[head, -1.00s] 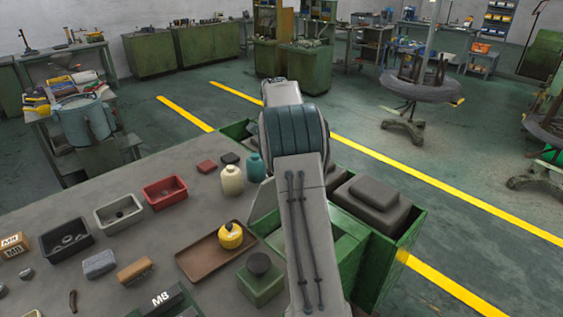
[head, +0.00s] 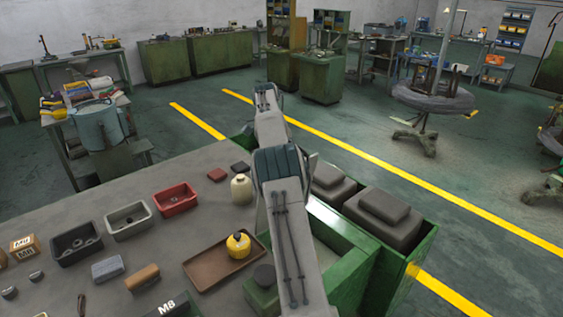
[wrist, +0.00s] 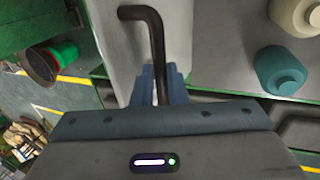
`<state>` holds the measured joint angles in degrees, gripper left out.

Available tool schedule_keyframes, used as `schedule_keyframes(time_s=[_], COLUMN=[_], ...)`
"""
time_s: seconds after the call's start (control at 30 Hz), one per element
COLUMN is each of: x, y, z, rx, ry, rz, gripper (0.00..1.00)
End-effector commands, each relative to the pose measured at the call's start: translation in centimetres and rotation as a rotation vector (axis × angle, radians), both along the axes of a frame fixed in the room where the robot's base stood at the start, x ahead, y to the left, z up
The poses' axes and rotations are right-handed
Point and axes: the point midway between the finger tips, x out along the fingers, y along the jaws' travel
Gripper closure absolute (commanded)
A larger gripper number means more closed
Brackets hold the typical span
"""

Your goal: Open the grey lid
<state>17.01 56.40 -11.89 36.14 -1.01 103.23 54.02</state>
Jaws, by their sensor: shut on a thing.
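In the wrist view the grey lid (wrist: 115,50) is a pale grey panel with a dark bent bar handle (wrist: 155,35). The blue fingers of my gripper (wrist: 160,75) are closed on the straight part of this handle. How far the lid is tilted is hard to tell from this close view. In the head view my arm reaches away over the green machine, and it hides my gripper, the handle and the lid.
A teal bottle (wrist: 280,70) and cream bottle (wrist: 295,18) stand close right of the lid. A round red-and-green part (wrist: 45,62) is at left. In the head view, dark stepped blocks (head: 385,212) sit in the green housing (head: 400,265); bins and a brown tray (head: 205,268) lie left.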

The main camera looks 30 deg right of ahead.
Motion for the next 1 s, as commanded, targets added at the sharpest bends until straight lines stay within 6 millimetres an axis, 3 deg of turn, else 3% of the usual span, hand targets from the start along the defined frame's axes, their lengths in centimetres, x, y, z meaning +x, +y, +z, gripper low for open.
schedule_keyframes(time_s=[0.03, 0.53, 0.57, 0.6, 0.63, 1.0], x=[0.12, 0.19, 0.19, 0.17, 0.15, 0.0], y=[0.38, 0.35, 0.34, 0.32, 0.26, -0.32], z=[-1.09, -1.12, -1.13, -1.13, -1.08, -0.25], rx=[0.013, 0.012, 0.012, 0.012, 0.011, 0.003], ry=[0.014, 0.019, 0.019, 0.019, 0.018, 0.014], rz=[0.002, 0.002, 0.002, 0.001, 0.002, -0.006], gripper=[1.0, 1.0, 0.82, 0.71, 0.66, 0.66])
